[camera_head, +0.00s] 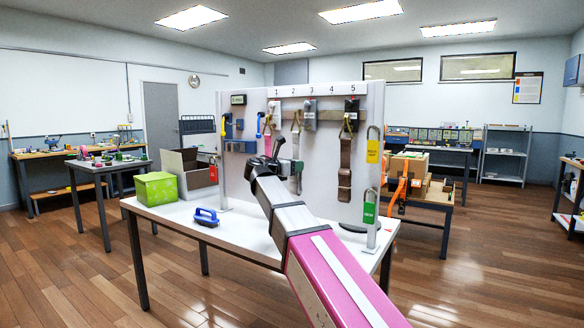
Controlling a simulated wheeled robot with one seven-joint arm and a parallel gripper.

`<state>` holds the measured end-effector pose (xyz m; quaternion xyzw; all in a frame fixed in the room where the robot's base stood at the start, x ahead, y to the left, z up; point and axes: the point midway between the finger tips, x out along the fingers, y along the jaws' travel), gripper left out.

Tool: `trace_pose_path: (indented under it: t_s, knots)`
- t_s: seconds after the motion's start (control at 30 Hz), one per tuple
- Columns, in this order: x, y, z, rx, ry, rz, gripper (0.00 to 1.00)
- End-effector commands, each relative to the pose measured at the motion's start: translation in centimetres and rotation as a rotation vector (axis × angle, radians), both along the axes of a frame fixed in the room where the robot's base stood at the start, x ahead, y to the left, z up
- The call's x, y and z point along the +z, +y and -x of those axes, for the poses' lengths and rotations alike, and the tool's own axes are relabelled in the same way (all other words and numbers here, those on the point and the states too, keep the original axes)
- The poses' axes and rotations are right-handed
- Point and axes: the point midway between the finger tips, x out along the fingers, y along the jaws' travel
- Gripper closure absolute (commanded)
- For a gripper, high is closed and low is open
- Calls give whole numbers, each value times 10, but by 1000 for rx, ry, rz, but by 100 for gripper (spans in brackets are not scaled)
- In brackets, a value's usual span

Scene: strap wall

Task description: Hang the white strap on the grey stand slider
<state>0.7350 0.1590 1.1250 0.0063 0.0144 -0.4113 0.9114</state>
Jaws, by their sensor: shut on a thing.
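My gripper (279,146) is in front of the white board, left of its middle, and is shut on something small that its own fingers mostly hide. A pale strap (296,147) with a ring at its top hangs just right of the gripper, below number 2. I cannot tell whether this is the white strap or whether the gripper holds it. A grey slider (310,114) sits on the brown rail (328,114) below number 3.
The board stands on a white table (240,232). A green box (156,189), an open carton (190,170) and a blue-handled brush (206,217) are on its left. Bare wall shows between the straps.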

Motion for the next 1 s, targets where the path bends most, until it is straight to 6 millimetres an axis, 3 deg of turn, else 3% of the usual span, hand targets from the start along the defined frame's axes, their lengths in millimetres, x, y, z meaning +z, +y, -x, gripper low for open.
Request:
trace_pose_path:
  t_s: [1.0]
  knots:
    - [-10,-27,-41,0,0,0,92]
